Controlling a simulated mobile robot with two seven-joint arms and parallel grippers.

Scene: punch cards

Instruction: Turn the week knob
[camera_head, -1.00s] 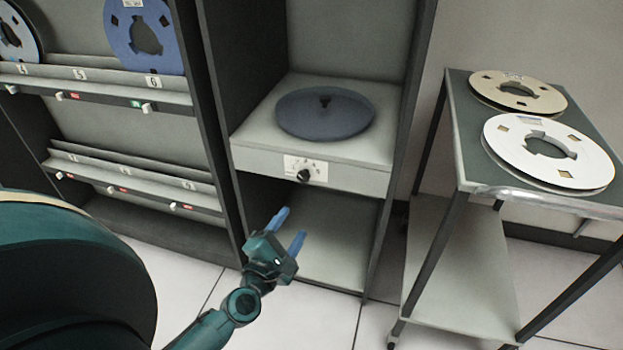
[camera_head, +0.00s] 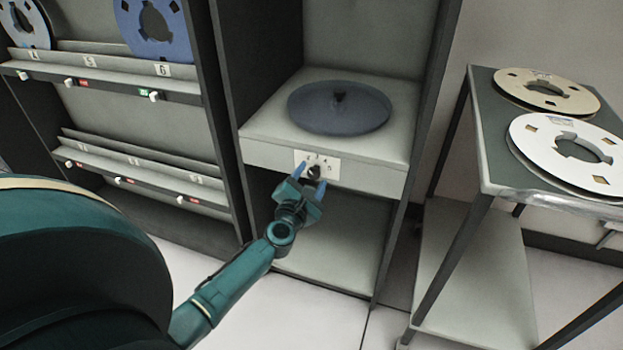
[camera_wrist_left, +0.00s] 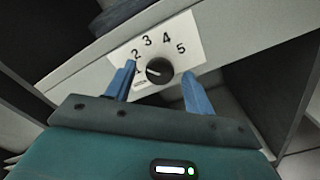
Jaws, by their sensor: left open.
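The week knob (camera_head: 314,172) is a small black round knob on a white numbered plate (camera_head: 331,168) on the front of the cabinet shelf. In the left wrist view the knob (camera_wrist_left: 159,70) shows a pale pointer line toward the left, near the 1, on a dial plate (camera_wrist_left: 171,36) numbered 1 to 5. My left gripper (camera_head: 311,178) is open, with its two blue fingers on either side of the knob. In the left wrist view the gripper (camera_wrist_left: 158,82) has gaps between both fingers and the knob; I cannot tell its depth. My right gripper is not in view.
A dark disc (camera_head: 340,108) lies on the shelf above the knob. A rack (camera_head: 110,85) with blue reels stands at the left. A cart (camera_head: 487,150) with reels stands at the right. The lower cabinet compartment (camera_head: 340,240) is empty.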

